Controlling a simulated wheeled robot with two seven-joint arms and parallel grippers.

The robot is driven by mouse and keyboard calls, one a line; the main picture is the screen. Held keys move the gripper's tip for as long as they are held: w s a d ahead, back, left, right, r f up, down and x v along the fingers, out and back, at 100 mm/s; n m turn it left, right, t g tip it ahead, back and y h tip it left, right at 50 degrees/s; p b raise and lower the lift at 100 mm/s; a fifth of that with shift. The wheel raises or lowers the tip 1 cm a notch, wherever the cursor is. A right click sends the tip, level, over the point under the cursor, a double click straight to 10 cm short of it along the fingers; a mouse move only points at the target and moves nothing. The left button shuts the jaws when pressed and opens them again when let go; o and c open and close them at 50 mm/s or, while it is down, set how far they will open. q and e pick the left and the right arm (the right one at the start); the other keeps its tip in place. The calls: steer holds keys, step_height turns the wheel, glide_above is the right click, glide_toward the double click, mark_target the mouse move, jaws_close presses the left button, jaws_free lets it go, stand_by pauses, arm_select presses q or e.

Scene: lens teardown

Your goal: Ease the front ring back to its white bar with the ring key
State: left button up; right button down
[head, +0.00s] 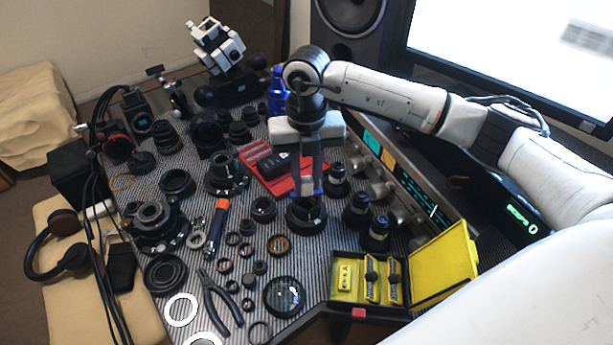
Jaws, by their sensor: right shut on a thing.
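My right gripper (309,190) comes down from above, its fingers pointing at a black lens barrel (306,217) on the striped mat. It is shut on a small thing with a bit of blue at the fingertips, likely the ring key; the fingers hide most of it. The fingertips are at or just above the top of the barrel; I cannot tell whether they touch. The front ring and its white bar are too small or hidden to make out. My left gripper is not in view.
Black lens parts crowd around the barrel, with several upright cylinders (356,210) close on its right. A red tray (300,185) lies behind. An open yellow case (348,295) stands at front right.

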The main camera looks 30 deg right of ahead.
steer(key=shift+f+b, duration=0.5)
steer(key=shift+f, duration=0.2)
stand_by(1.1)
steer(key=shift+f+n+b, duration=0.15)
steer(key=shift+n+b, duration=0.3)
steer(key=shift+n, duration=0.45)
steer(key=n+b, duration=0.1)
steer(key=n, duration=0.3)
steer(key=shift+r, duration=0.5)
steer(key=shift+r+p, duration=0.9)
steer(key=shift+r, duration=0.3)
